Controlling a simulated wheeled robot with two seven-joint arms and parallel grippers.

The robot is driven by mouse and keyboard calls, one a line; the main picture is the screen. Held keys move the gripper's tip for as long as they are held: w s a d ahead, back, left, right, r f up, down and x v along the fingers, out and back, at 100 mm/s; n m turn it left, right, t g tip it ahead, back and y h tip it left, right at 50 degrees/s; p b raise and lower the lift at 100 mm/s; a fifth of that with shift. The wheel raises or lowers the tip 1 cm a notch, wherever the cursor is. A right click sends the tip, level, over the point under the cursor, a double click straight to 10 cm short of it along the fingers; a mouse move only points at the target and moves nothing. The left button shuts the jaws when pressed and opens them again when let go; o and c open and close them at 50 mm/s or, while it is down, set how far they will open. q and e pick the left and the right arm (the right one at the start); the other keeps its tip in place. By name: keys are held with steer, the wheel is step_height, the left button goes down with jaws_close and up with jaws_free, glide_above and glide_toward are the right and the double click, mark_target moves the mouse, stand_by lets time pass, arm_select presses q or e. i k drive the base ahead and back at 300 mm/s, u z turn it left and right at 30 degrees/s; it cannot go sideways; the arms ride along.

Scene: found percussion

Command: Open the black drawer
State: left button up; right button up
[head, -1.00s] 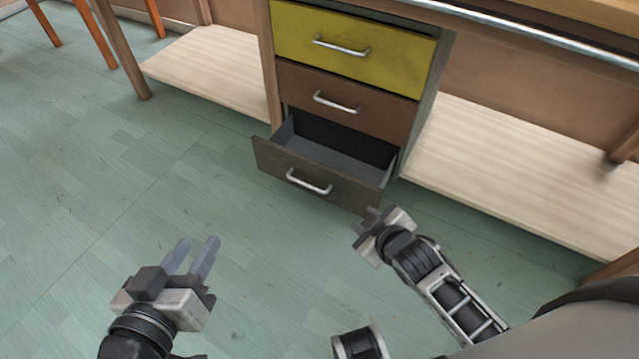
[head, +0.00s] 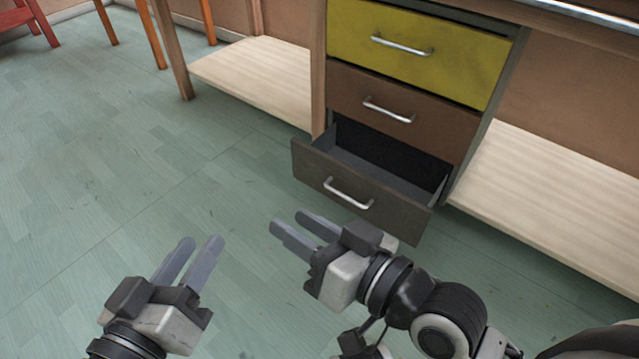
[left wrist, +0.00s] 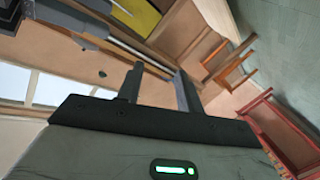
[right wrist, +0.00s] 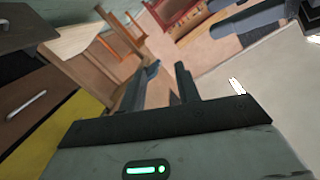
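The black drawer (head: 355,192) is the lowest in the cabinet. It stands pulled out, its empty dark inside showing, with a silver handle (head: 348,193) on its dark grey-brown front. My right gripper (head: 289,222) is in front of and below the drawer, apart from the handle, with its fingers apart and empty. My left gripper (head: 200,241) is open and empty over the floor, to the left of the right one. The fingers also show apart in the left wrist view (left wrist: 160,70) and the right wrist view (right wrist: 167,68).
Above the black drawer are a shut brown drawer (head: 400,112) and a shut yellow drawer (head: 415,50), each with a silver handle. Low pale shelves stand on the left (head: 255,78) and right (head: 550,190) of the cabinet. The green floor (head: 130,190) on the left is clear.

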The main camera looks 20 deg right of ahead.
mark_target(395, 206)
steer(key=u, duration=0.1)
steer(key=i, duration=0.9)
steer(key=z, duration=0.3)
